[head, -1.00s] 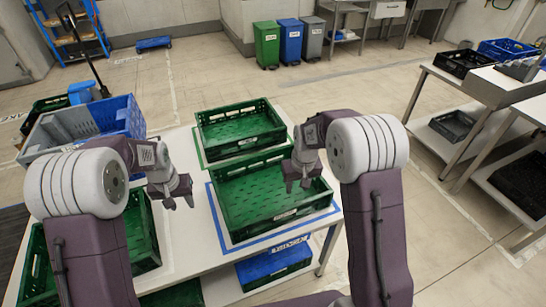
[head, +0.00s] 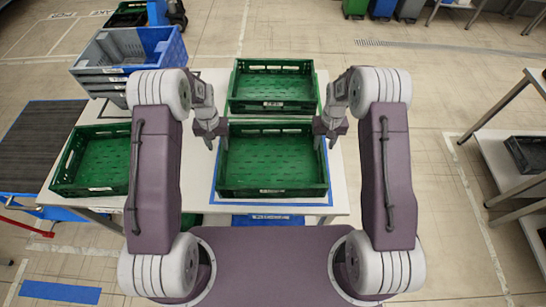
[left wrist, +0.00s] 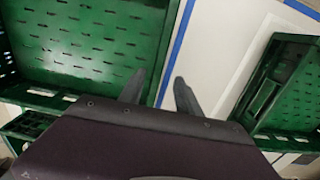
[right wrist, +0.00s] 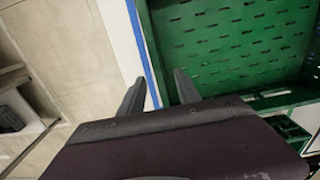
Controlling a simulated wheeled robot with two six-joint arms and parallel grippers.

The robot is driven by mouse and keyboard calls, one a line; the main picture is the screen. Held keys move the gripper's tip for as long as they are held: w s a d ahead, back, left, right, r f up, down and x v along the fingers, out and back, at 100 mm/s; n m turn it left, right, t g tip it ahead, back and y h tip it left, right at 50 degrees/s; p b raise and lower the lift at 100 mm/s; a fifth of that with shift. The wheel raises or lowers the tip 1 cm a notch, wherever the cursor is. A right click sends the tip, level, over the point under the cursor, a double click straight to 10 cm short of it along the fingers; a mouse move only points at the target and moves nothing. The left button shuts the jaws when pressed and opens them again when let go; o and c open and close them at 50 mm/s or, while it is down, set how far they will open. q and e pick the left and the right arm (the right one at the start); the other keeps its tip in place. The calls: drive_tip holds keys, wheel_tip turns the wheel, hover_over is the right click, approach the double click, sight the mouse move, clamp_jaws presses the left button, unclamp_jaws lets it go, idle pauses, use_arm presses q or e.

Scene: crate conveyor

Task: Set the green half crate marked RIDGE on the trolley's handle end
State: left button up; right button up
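A green crate (head: 272,187) stands in a blue outline at the front of the white table; it looks empty. A second green crate (head: 272,105) stands directly behind it, and a third (head: 93,189) at the left. Their labels are too small to read, so I cannot tell which is marked RIDGE. My left gripper (head: 210,138) is open at the front crate's left wall; in the left wrist view its fingers (left wrist: 160,92) are apart near that wall. My right gripper (head: 332,137) is open at its right wall, fingers (right wrist: 160,90) apart. I cannot identify the trolley for certain.
Grey and blue stacked crates (head: 125,68) stand at the table's back left. A metal rack (head: 505,165) with a black crate stands at the right. Open floor (head: 440,90) lies between.

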sight(222, 157)
use_arm(q)
drive_tip(key=shift+a, duration=0.1)
drive_tip(key=shift+d, duration=0.35)
use_arm(e)
drive_tip(key=shift+d+f, duration=0.15)
drive_tip(key=shift+d, duration=0.1)
use_arm(q)
drive_tip(key=shift+d+f, duration=0.1)
drive_tip(key=shift+f, duration=0.15)
use_arm(e)
drive_tip(key=shift+d+f, duration=0.1)
drive_tip(key=shift+f, duration=0.15)
use_arm(q)
wheel_tip(222, 157, down, 8)
drive_tip(key=shift+f, duration=0.25)
use_arm(e)
wheel_tip(222, 157, down, 8)
drive_tip(key=shift+f, duration=0.2)
use_arm(q)
drive_tip(key=shift+a, duration=0.2)
use_arm(e)
drive_tip(key=shift+a, duration=0.2)
use_arm(q)
clamp_jaws()
use_arm(e)
clamp_jaws()
use_arm(q)
drive_tip(key=shift+w, duration=0.1)
use_arm(e)
drive_tip(key=shift+w, duration=0.1)
